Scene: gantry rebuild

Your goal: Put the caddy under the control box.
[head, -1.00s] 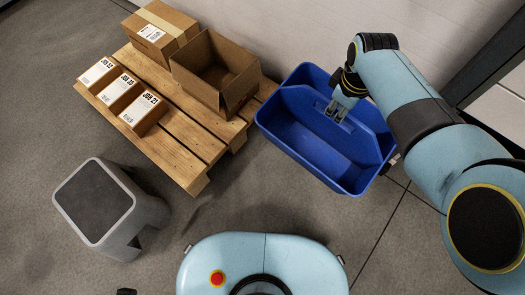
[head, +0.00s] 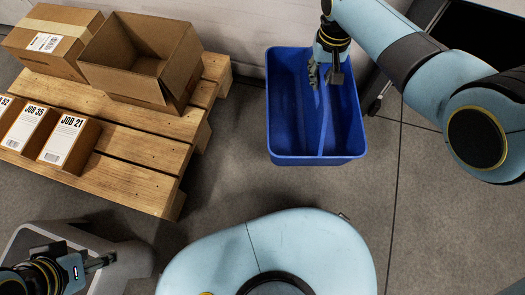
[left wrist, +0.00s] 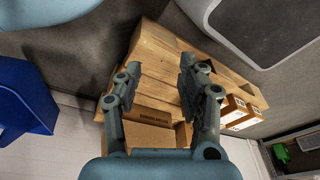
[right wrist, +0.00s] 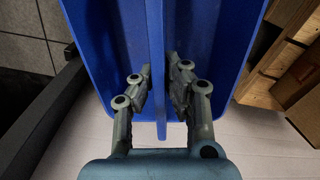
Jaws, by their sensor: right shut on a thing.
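The caddy (head: 290,140) is a blue open tub with a central divider, upright beside the pallet in the head view. In the right wrist view the caddy (right wrist: 100,45) fills the upper middle. My right gripper (head: 324,75) is shut on the caddy's divider, one finger on each side; I cannot tell whether the caddy is off the floor. The caddy also shows at the left of the left wrist view (left wrist: 25,100). My left gripper (head: 100,262) is open and empty above the grey stool; its fingers stand apart in the left wrist view (left wrist: 158,82). I cannot make out the control box.
A wooden pallet (head: 125,137) stands left of the caddy, with an open carton (head: 140,85), a taped carton (head: 45,52) and small labelled boxes (head: 68,142). A grey stool (head: 135,262) is at lower left. A wall runs behind.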

